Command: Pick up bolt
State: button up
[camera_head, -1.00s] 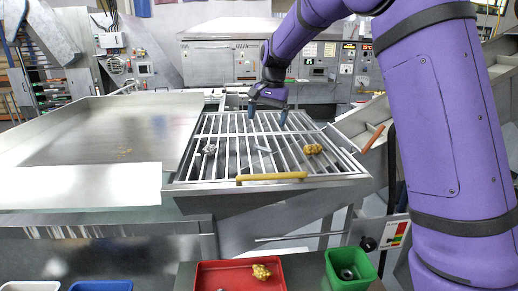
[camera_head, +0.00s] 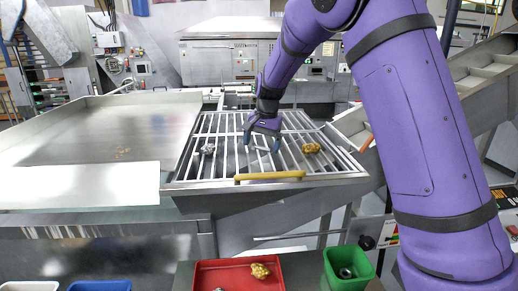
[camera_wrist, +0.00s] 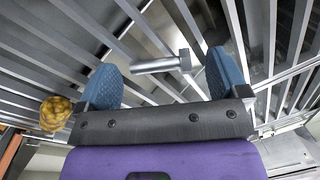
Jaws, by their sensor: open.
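The bolt (camera_wrist: 160,65) is a grey metal piece with a wider head at its right end in the wrist view. It lies on the slatted metal grate (camera_head: 228,172). My gripper (camera_wrist: 163,82) is open, its two blue fingers on either side of the bolt in the wrist view, with the bolt a little beyond the fingertips or between them; the exact depth I cannot tell. In the head view my gripper (camera_head: 262,143) is low over the middle of the grate, and the bolt there is small and partly lost behind the fingers.
A golden lump (camera_head: 311,148) lies on the grate to the right, and a silvery lump (camera_head: 208,149) to the left. A yellow bar (camera_head: 270,176) runs along the grate's front edge. A red tray (camera_head: 222,274) and a green bin (camera_head: 348,268) stand in front.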

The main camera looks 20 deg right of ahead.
jog(key=shift+c, duration=0.3)
jog(key=c, duration=1)
jog(key=shift+o, duration=0.2)
jog(key=shift+r, duration=0.15)
